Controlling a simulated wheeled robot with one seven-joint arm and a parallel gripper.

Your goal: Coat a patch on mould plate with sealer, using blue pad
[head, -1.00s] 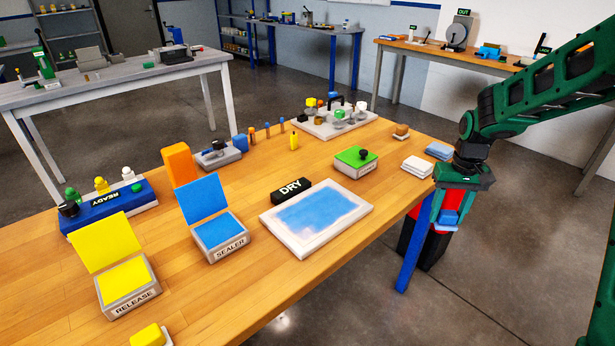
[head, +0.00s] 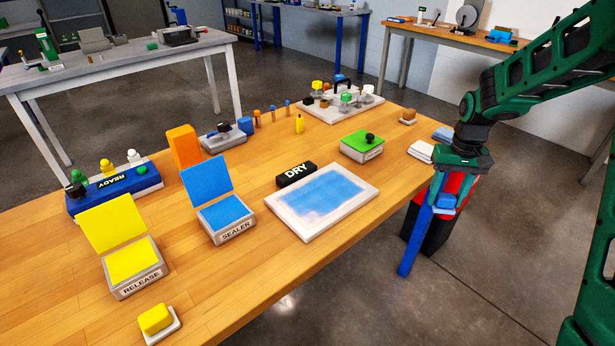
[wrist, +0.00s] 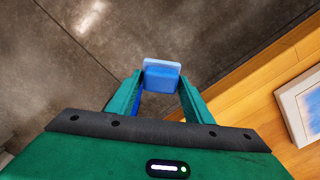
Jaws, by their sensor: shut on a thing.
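My gripper (head: 445,202) is shut on the blue pad (head: 447,201), off the table's right edge, over the floor. In the wrist view the blue pad (wrist: 161,78) sits between the two green fingers, with a paler face at its far end. The mould plate (head: 357,209) is a white-framed plate lying flat on the table, left of my gripper. A blue patch with uneven edges covers much of its middle. The plate's corner also shows in the wrist view (wrist: 283,100). The sealer box (head: 235,238) stands open, left of the plate, with a blue inside and raised blue lid.
A black DRY block (head: 296,174) sits behind the plate. A green-topped box (head: 362,146) and white cloths (head: 420,152) lie near the right edge. The yellow release box (head: 138,277) and a yellow pad (head: 155,319) are at front left.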

